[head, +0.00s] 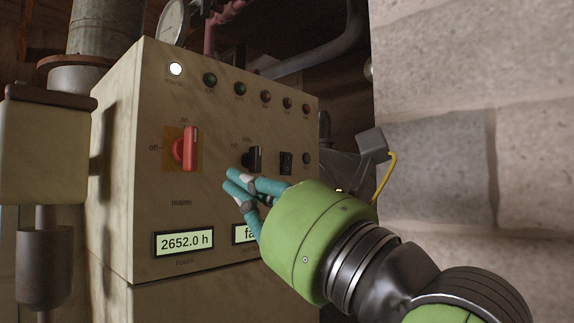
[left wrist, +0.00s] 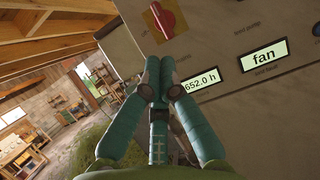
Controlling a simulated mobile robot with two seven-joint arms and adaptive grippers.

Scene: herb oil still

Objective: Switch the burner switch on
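The control cabinet (head: 150,120) carries a red mains switch (head: 190,149) on a yellow plate, its handle upright toward "on". To its right are a black rotary switch (head: 252,158) with off/on marks and a smaller black switch (head: 286,163). My right gripper is not in view.
A white lamp (head: 176,69) is lit at the top left; the other lamps are dark. Displays read "2652.0 h" (head: 184,242) and "fan" (left wrist: 264,55). A stone wall (head: 480,120) stands at right. A grey box with a yellow cable (head: 385,178) is beside the cabinet.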

